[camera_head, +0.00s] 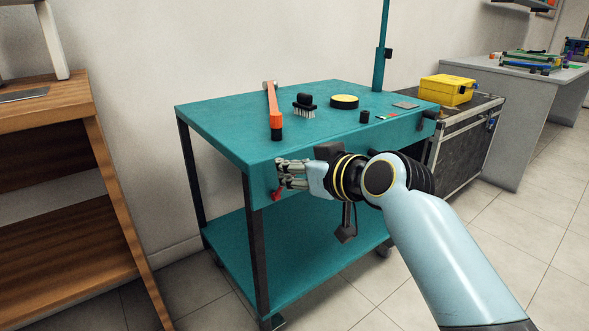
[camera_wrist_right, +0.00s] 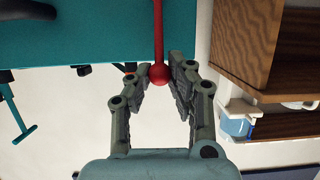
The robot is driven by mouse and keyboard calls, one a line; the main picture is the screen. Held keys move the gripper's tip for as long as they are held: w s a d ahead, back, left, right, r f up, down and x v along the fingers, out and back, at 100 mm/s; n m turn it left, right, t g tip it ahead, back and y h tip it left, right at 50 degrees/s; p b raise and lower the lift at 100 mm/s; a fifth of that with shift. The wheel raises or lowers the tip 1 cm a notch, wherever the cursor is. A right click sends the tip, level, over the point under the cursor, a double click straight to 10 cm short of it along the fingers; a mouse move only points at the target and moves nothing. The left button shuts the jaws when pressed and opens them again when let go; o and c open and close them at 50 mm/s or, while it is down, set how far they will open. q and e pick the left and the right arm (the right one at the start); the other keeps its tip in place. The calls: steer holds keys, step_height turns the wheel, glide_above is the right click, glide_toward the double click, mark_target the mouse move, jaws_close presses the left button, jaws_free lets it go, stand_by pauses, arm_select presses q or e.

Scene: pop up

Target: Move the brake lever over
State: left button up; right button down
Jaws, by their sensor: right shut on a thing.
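The brake lever is a thin red rod ending in a round red ball. In the right wrist view the brake lever's ball (camera_wrist_right: 159,74) sits between my fingertips, and its rod runs away to the top edge. My right gripper (camera_wrist_right: 157,72) is shut on the ball. In the head view my right gripper (camera_head: 282,176) is at the front left corner of the teal cart (camera_head: 216,119), below its top. Only a small red piece of the lever (camera_head: 276,195) shows there under the fingers; the rest is hidden. My left gripper is not in view.
On the cart top lie an orange-handled hammer (camera_head: 273,108), a black brush (camera_head: 304,103) and a yellow-edged round tin (camera_head: 344,101). A wooden shelf (camera_head: 62,105) stands at left. A black case (camera_head: 463,132) with a yellow box (camera_head: 446,89) stands at right.

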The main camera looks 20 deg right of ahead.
steer(key=shift+w+r, duration=0.1)
steer(key=shift+r, duration=0.1)
steer(key=shift+w+a+r+p, duration=0.3)
steer(key=shift+w+r+p, duration=0.2)
steer(key=shift+w, duration=0.35)
steer(key=shift+w+a, duration=0.15)
steer(key=shift+w, duration=0.2)
steer(key=shift+w+a+r+p, duration=0.15)
steer(key=shift+w, duration=0.2)
steer(key=shift+w+a+r+p, duration=0.1)
steer(key=shift+w+p, duration=0.05)
steer(key=shift+w, duration=0.2)
steer(key=c, duration=1.2)
jaws_free()
steer(key=shift+f, duration=0.1)
